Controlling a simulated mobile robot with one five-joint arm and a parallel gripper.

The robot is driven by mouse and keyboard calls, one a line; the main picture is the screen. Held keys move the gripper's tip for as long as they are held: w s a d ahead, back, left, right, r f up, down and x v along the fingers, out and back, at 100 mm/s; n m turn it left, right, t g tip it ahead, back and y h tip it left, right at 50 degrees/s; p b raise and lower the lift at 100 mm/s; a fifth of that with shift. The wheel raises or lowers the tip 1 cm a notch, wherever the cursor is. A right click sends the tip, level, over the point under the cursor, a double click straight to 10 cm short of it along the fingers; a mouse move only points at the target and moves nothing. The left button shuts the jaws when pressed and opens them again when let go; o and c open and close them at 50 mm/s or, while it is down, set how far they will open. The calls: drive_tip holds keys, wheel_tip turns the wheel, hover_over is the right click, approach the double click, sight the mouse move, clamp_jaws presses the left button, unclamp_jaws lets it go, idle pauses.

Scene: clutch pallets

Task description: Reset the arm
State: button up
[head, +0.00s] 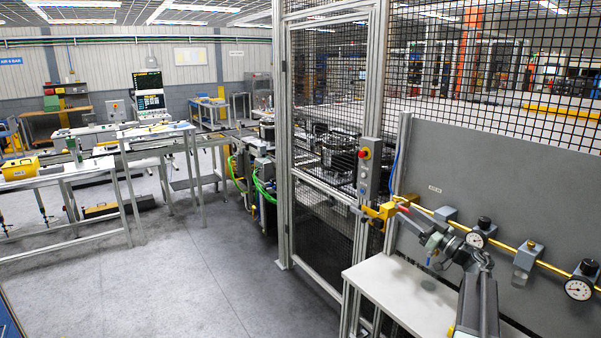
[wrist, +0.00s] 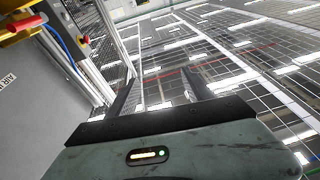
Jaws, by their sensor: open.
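My gripper (wrist: 160,84) shows in the wrist view with its two dark fingers spread apart and nothing between them. In the head view my gripper (head: 436,243) is at the end of my arm, raised above the white bench top in front of the grey panel. Its fingers are hard to make out there. A yellow valve body (head: 381,213) with a red handle (head: 403,210) is just left of and behind my gripper in the picture. The yellow and red parts (wrist: 20,27) also show at the upper left of the wrist view, apart from the fingers.
The white bench (head: 398,290) is bare where visible. The grey panel (head: 520,180) carries a yellow pipe with gauges (head: 579,289). A mesh cage (head: 330,150) stands left of the bench. Open grey floor (head: 180,270) lies further left, with work tables (head: 60,172) beyond.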

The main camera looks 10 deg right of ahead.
drive_tip(key=w+a+f+m+t+h+b, duration=0.1)
drive_tip(key=w+a+f+m+h+b, duration=0.35)
drive_tip(key=a, duration=0.75)
drive_tip(key=w+a+f+m+t+h+b, duration=0.1)
drive_tip(key=w+a+f+m+h, duration=0.3)
drive_tip(key=w+a, duration=0.55)
drive_tip(key=s+a+f+m+g+h, duration=0.1)
drive_tip(key=s+a+f+g, duration=0.35)
drive_tip(key=f, duration=0.25)
drive_tip(key=s+a+f+g+h+b, duration=0.1)
drive_tip(key=s+a+f+g, duration=0.2)
drive_tip(key=s+f, duration=0.3)
drive_tip(key=s+a+f+m+g+h, duration=0.15)
drive_tip(key=s+a+f+g, duration=0.25)
drive_tip(key=f, duration=0.4)
drive_tip(key=s+a+f+n+g+y, duration=0.1)
drive_tip(key=s+a+f+n+g, duration=0.1)
drive_tip(key=s, duration=0.7)
drive_tip(key=s+a+f+n+g+y, duration=0.1)
drive_tip(key=s+f+n+g, duration=0.3)
drive_tip(key=s, duration=0.6)
wheel_tip(320, 180, down, 2)
drive_tip(key=a+g, duration=0.1)
drive_tip(key=g, duration=0.2)
drive_tip(key=shift+f, duration=0.15)
